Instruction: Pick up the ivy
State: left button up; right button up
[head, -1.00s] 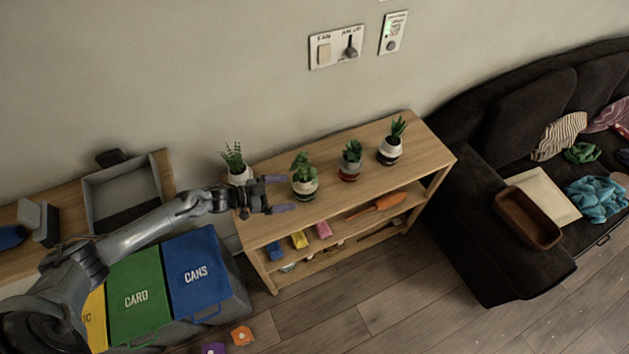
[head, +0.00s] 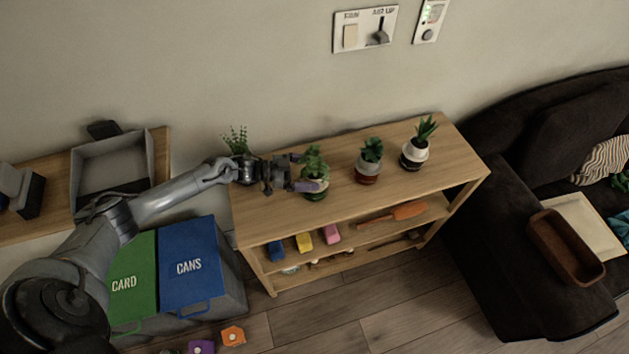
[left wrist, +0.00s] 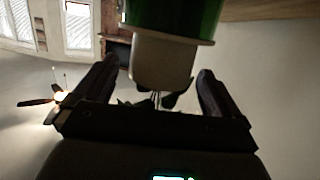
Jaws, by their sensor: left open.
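In the left wrist view the pot (left wrist: 164,60) appears upside down between the open fingers (left wrist: 155,82), with dark leaves at the palm side. I cannot tell whether either finger touches the pot. My right gripper does not show.
A feathery plant (head: 237,140) stands behind my left wrist. To the right on the shelf (head: 335,214) stand a plant in a grey and red pot (head: 369,168) and a spiky plant (head: 424,131). The wall is behind, a dark sofa (head: 530,160) right, and bins (head: 189,262) below left.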

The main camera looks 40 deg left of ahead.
pick_arm(q)
jog(key=shift+b+x, duration=0.3)
jog(key=shift+x, duration=0.8)
jog(key=c, duration=1.2)
jog(key=shift+c, duration=0.2)
